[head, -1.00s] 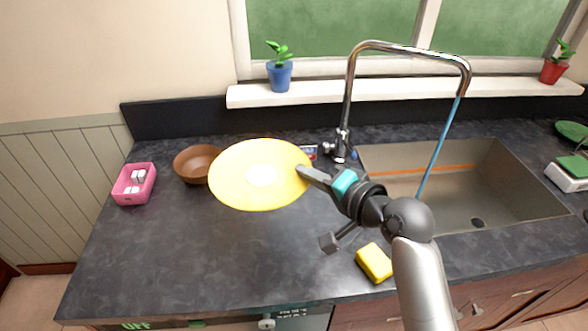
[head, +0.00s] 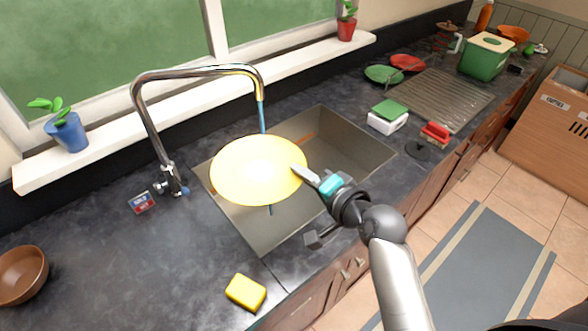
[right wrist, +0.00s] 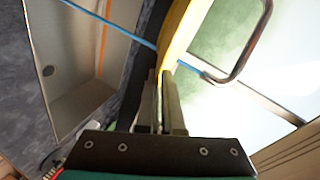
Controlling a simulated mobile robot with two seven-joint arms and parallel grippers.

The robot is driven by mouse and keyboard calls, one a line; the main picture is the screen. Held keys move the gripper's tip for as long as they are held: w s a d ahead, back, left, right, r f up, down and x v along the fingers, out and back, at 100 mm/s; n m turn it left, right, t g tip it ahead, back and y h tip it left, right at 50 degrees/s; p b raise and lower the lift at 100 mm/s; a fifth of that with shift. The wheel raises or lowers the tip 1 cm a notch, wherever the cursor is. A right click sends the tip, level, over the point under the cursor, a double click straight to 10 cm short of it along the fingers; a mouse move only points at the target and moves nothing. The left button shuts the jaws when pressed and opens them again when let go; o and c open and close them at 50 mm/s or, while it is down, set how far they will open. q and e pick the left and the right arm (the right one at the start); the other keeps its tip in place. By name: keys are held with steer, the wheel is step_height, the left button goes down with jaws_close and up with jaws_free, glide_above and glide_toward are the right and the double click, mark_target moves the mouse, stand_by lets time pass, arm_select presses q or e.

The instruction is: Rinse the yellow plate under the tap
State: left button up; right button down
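The yellow plate (head: 258,168) is held up over the left part of the sink (head: 352,168). My right gripper (head: 306,176) is shut on the plate's right rim. In the right wrist view the plate (right wrist: 177,35) is edge-on between the fingers (right wrist: 160,100). The chrome tap (head: 148,117) arches over the sink. Its blue water stream (head: 262,117) shows above the plate and again below it; the plate hides the middle. I cannot tell whether the water touches the plate or passes behind it. My left gripper is not in view.
A brown bowl (head: 22,275) stands at left. A white box with a green top (head: 388,117) and a red-topped item (head: 436,134) stand right of the sink. The counter left of the sink is mostly clear.

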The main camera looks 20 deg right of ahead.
mark_target(299, 152)
steer(key=w+b, duration=0.1)
steer(key=w, duration=0.1)
steer(key=w+d+f+b, duration=0.1)
steer(key=w+b, duration=0.1)
steer(key=w, duration=0.1)
steer(key=w+d+f+b, duration=0.1)
steer(key=w+b, duration=0.1)
steer(key=shift+w+d, duration=0.1)
steer(key=shift+w, duration=0.2)
arm_select(q)
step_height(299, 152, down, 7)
steer(key=b, duration=0.2)
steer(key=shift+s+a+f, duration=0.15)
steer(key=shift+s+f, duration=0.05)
arm_select(e)
steer(key=shift+w+d+f, duration=0.1)
steer(key=shift+w+d, duration=0.2)
steer(key=shift+w, duration=0.6)
steer(key=shift+w+d+f, duration=0.15)
steer(key=shift+w+d, duration=0.1)
steer(key=shift+w, duration=0.6)
steer(key=shift+w+d+f, duration=0.1)
steer(key=shift+w+d, duration=0.2)
steer(key=shift+w, duration=0.6)
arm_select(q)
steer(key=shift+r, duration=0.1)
arm_select(e)
steer(key=shift+s, duration=0.1)
